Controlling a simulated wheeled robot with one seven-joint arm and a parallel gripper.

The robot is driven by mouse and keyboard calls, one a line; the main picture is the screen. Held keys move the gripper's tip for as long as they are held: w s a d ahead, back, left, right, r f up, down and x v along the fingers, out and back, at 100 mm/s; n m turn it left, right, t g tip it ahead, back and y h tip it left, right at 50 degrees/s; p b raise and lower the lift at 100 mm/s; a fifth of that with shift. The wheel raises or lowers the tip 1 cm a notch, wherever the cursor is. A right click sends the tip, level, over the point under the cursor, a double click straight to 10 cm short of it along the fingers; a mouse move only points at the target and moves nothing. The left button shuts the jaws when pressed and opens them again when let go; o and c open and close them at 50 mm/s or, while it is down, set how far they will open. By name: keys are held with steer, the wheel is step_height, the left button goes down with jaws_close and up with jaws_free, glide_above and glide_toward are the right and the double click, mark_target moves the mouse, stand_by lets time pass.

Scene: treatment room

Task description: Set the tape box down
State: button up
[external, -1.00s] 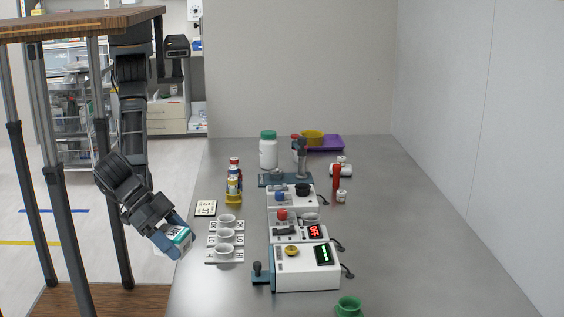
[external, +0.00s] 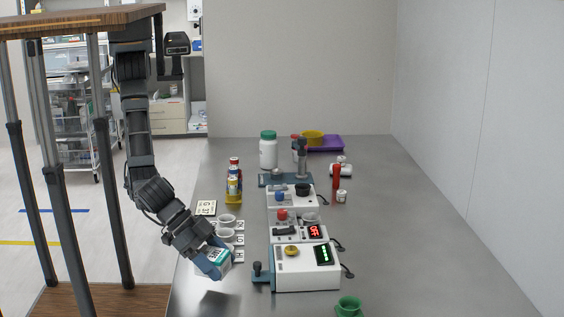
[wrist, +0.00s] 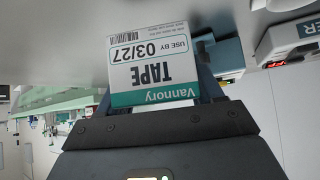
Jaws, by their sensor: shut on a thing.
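The tape box (external: 213,262) is a small white and teal carton. In the wrist view its label (wrist: 153,65) reads "TAPE" and "USE BY 03/27", upside down. My gripper (external: 208,263) is shut on it and holds it near the left edge of the grey metal table (external: 400,230), in front of the row of white cups. A dark patch, likely a shadow, lies on the table below it. Whether the box touches the table cannot be told.
The table's front left is clear.

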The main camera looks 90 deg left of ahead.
steer(key=shift+f, duration=1.9)
steer(key=shift+f, duration=0.2)
steer(key=o, duration=1.1)
steer(key=shift+s+r, duration=0.2)
steer(key=shift+r, duration=0.2)
steer(key=v, duration=1.1)
steer(key=shift+s, duration=0.2)
steer(key=shift+a+r, duration=0.1)
